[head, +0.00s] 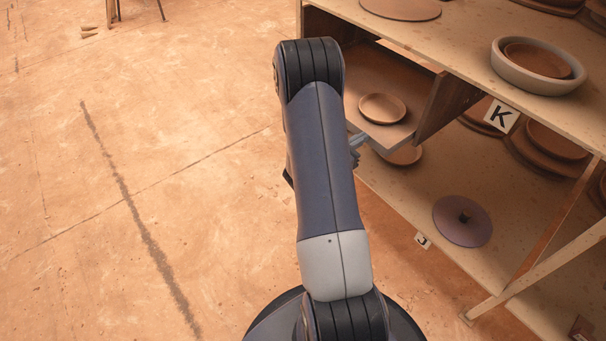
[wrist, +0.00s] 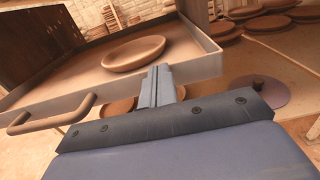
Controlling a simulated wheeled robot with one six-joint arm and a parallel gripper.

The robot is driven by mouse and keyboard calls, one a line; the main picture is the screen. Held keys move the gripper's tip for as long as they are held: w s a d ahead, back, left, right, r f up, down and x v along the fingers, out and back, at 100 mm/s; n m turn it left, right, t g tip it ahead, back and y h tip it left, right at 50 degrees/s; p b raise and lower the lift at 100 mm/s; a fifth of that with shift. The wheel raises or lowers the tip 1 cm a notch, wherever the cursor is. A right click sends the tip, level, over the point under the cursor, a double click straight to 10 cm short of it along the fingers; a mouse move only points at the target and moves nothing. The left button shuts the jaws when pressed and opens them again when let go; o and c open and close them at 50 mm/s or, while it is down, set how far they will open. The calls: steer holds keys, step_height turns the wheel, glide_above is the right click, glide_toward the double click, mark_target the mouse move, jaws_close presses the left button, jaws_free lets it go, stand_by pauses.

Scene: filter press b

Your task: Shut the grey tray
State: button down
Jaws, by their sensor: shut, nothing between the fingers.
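The grey tray (wrist: 200,71) is a pulled-out drawer with a pale grey front and a brown bar handle (wrist: 52,115) at its left in the wrist view. A round brown clay dish (wrist: 133,52) lies in it. In the head view the tray (head: 398,132) juts out of the wooden shelf unit, with the dish (head: 382,108) in it. My gripper (wrist: 161,75) is shut and empty at the tray's front, right of the handle. Whether its fingertips touch the front, I cannot tell. In the head view my arm hides most of the gripper and the handle.
The wooden shelf unit (head: 455,62) bears a pale bowl (head: 538,66), clay plates and a "K" label (head: 501,115). A purple disc with a knob (head: 462,220) lies on the lower shelf, near a "J" label (head: 422,240).

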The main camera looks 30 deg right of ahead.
mark_target(383, 130)
steer(key=d, duration=0.3)
steer(key=d+b, duration=0.1)
steer(key=d, duration=0.3)
steer(key=w+d, duration=0.1)
steer(key=d, duration=0.2)
steer(key=shift+d+b, duration=0.25)
steer(key=shift+b, duration=0.1)
steer(key=shift+d+r, duration=0.15)
steer(key=shift+d, duration=0.05)
